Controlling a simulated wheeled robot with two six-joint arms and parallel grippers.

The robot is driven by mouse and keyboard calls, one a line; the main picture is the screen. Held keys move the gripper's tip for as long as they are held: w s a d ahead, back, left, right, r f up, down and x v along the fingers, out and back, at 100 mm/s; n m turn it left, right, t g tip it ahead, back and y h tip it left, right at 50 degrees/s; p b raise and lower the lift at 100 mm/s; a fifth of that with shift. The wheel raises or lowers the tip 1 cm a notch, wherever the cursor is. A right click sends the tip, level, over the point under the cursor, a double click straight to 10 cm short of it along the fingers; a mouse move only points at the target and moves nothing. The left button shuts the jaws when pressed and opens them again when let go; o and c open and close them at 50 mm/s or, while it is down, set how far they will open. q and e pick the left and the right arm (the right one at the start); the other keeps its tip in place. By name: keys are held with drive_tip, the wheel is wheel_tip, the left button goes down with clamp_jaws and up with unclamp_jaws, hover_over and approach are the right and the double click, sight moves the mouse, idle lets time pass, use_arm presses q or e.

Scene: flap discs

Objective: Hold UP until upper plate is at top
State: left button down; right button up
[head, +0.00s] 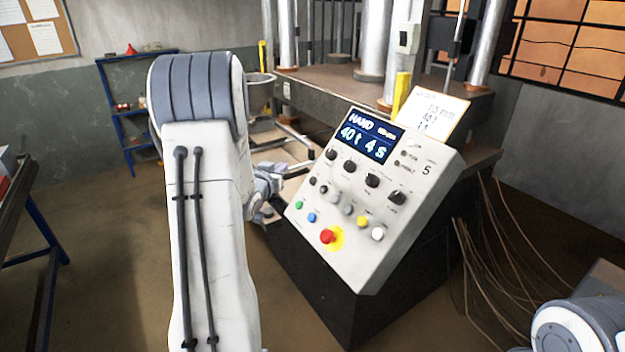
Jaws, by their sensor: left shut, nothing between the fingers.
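The press's control panel (370,200) is a sloped light-grey box. Its screen (364,136) reads HAND, 40 t and 4 s. Below are dark knobs, then small buttons, including a green button (298,205), a blue button (311,217), a yellow button (362,222) and a white button (378,233). Their labels are too small to read, so I cannot tell which is UP. My left gripper (268,183) is shut and empty at the panel's left edge, partly hidden by my forearm. I cannot make out contact with a button. The upper plate cannot be identified. My right gripper is out of view.
A red emergency button on a yellow disc (327,236) is low on the panel. Behind stand the press bed (340,82), steel columns (374,40) and a paper card (433,112). Cables (490,260) hang at right. A blue shelf (120,100) stands back left.

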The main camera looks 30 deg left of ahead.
sight(313, 180)
use_arm(q)
drive_tip(key=w+f+b, duration=0.1)
drive_tip(key=w+d+f+b, duration=0.1)
drive_tip(key=w+f, duration=0.1)
drive_tip(key=w+d+f+b, duration=0.1)
drive_tip(key=w+f, duration=0.1)
drive_tip(key=shift+w+d+b, duration=0.1)
drive_tip(key=shift+d+b, duration=0.05)
drive_tip(key=shift+b, duration=0.2)
drive_tip(key=shift+w+d+f+b, duration=0.2)
drive_tip(key=shift+w+f+b, duration=0.2)
drive_tip(key=shift+w, duration=0.15)
idle(1.8)
drive_tip(key=shift+w+d+f+b, duration=0.1)
drive_tip(key=shift+w+f+b, duration=0.15)
drive_tip(key=shift+b, duration=0.2)
